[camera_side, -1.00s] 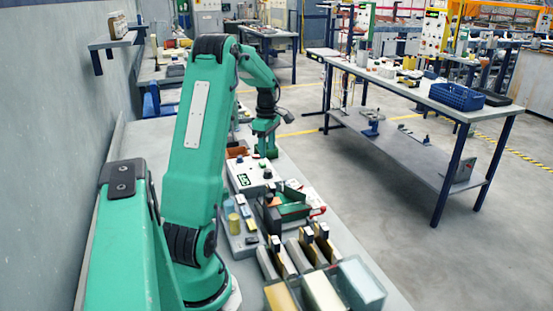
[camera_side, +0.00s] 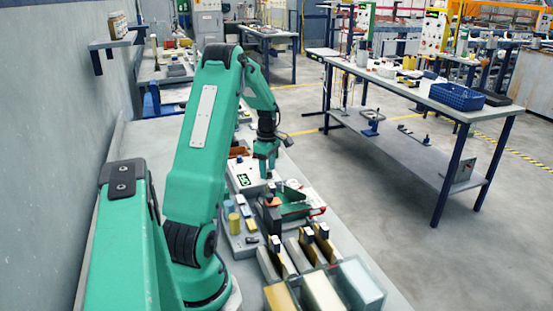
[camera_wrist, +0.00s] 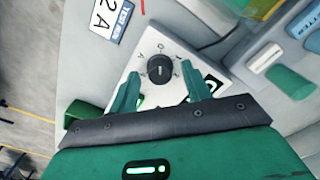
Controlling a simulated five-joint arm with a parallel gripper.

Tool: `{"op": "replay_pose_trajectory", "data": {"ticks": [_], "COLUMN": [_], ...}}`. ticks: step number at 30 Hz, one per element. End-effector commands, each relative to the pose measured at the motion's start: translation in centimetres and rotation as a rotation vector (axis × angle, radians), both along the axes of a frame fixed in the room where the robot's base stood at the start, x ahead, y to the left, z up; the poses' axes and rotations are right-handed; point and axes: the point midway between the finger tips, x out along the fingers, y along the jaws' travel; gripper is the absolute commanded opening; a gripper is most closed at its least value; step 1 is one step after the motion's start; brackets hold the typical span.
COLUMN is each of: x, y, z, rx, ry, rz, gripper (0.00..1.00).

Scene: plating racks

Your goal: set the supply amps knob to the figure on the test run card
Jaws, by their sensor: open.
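The supply is a white box (camera_side: 240,166) with a lit green display in the side view. In the wrist view its white panel (camera_wrist: 150,48) carries a round black knob (camera_wrist: 160,69) with small marks around it. My gripper (camera_wrist: 160,72) is open, with one green finger on each side of the knob and gaps between. In the side view my gripper (camera_side: 265,172) is low over the supply and hides the knob. A white card (camera_wrist: 108,20) with a blue band reads "2 A" in the wrist view. The display is partly covered by my fingers.
A dark green-and-red item (camera_side: 290,203) stands just in front of the supply. Upright plates in holders (camera_side: 300,255) and liquid-filled tanks (camera_side: 358,285) are at the near end of the bench. A reddish-brown tray (camera_side: 238,152) is behind the supply.

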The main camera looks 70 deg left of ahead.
Motion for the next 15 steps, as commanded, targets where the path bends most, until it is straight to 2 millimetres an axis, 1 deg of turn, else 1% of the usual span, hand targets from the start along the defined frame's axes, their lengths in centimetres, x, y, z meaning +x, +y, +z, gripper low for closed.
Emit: {"op": "replay_pose_trajectory", "data": {"ticks": [5, 9, 12, 15], "x": [-0.01, -0.01, -0.01, -0.01], "y": [-0.01, -0.01, -0.01, -0.01], "z": [-0.01, 0.01, 0.01, 0.02], "rx": [0.0, 0.0, -0.001, -0.001], "ry": [0.0, 0.0, 0.001, 0.001], "rz": [0.0, 0.0, 0.0, -0.001], "gripper": [0.48, 0.21, 0.03, 0.03]}}
